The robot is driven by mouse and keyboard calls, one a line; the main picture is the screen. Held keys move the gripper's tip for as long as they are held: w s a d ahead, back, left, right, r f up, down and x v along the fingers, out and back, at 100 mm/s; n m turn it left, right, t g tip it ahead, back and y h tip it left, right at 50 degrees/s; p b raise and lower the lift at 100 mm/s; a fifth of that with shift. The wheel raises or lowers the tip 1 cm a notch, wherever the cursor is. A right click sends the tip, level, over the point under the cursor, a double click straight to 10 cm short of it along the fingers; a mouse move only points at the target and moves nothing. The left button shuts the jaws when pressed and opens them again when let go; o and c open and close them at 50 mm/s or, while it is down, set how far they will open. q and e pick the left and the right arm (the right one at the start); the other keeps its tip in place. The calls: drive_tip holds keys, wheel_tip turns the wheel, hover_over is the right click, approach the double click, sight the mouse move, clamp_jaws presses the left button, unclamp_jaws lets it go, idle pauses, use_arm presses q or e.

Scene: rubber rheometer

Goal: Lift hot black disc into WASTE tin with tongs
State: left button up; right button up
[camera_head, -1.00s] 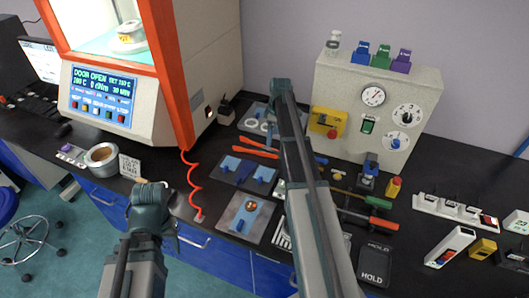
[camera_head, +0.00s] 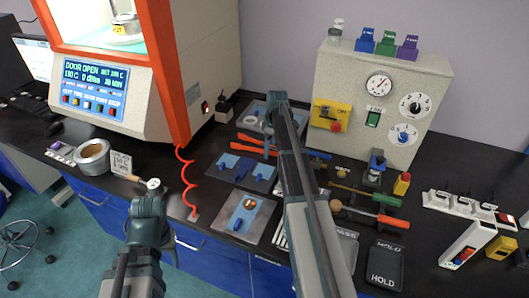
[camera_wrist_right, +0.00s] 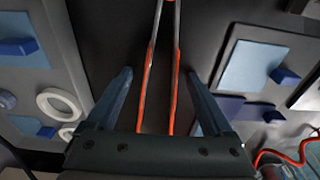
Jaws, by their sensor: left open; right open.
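The tongs (camera_head: 258,143) lie on the dark bench, with orange handles. In the right wrist view the tongs (camera_wrist_right: 160,85) run lengthwise between the two fingers of my right gripper (camera_wrist_right: 159,78), which is open around their handles. In the head view my right gripper is mostly hidden behind its own wrist. A grey round tin (camera_head: 92,158) stands near the bench's front left edge; I can read no WASTE label on it. My left gripper (camera_head: 150,197) is open and empty, in front of the bench edge. I cannot make out the black disc.
The open machine (camera_head: 125,95) with its "DOOR OPEN" screen stands at the left. A small sign (camera_head: 121,163) is beside the tin, with a wooden-handled tool (camera_head: 137,178) nearby. Blue blocks on a plate (camera_head: 240,172) lie near the tongs.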

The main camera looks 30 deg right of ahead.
drive_tip(key=shift+c, duration=0.3)
drive_tip(key=c, duration=0.6)
drive_tip(key=shift+c, duration=0.2)
drive_tip(key=shift+r, duration=0.15)
wheel_tip(320, 180, up, 12)
drive_tip(key=p, duration=1.2)
drive_tip(key=shift+d, duration=0.1)
